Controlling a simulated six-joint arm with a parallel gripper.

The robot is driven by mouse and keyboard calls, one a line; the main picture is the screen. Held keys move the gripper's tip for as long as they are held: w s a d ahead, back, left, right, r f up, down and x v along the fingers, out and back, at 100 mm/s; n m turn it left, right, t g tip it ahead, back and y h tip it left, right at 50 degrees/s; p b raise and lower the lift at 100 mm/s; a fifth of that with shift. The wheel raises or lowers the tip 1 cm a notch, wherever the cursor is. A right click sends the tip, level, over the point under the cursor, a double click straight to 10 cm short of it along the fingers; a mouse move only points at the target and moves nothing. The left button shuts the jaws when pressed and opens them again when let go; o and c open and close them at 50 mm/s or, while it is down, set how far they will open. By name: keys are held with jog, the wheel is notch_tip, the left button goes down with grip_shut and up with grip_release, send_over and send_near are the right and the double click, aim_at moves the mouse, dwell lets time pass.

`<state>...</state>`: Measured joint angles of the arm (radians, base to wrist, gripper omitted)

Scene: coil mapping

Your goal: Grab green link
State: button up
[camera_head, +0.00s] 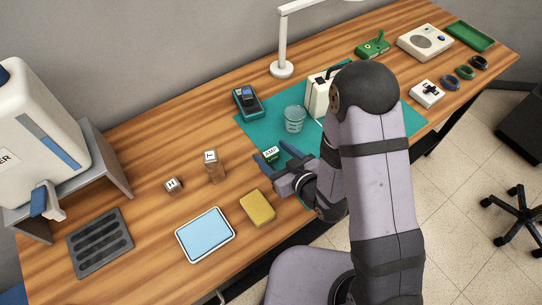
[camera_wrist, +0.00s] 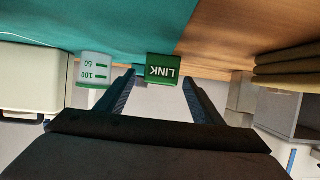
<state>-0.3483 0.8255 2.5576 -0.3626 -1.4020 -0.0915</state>
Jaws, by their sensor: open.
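The green link (camera_head: 271,155) is a small block with a white-lettered face. It sits on the teal mat (camera_head: 402,125) near its front left edge. In the wrist view the green link (camera_wrist: 163,71) shows the word LINK upside down. My gripper (camera_head: 269,158) is open, with its two dark fingers pointing at the block. In the wrist view the fingertips (camera_wrist: 159,78) lie to either side of the block, with a gap at each side. I cannot tell how far the block is between the fingers.
A clear beaker (camera_head: 294,119) stands on the mat behind the link. A white case (camera_head: 317,96) and a teal meter (camera_head: 248,101) are farther back.

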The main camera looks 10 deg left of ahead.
aim_at(269, 150)
jog(key=shift+p+x, duration=0.55)
jog(key=shift+x, duration=2.05)
jog(key=shift+c, duration=0.2)
jog(key=c, duration=1.1)
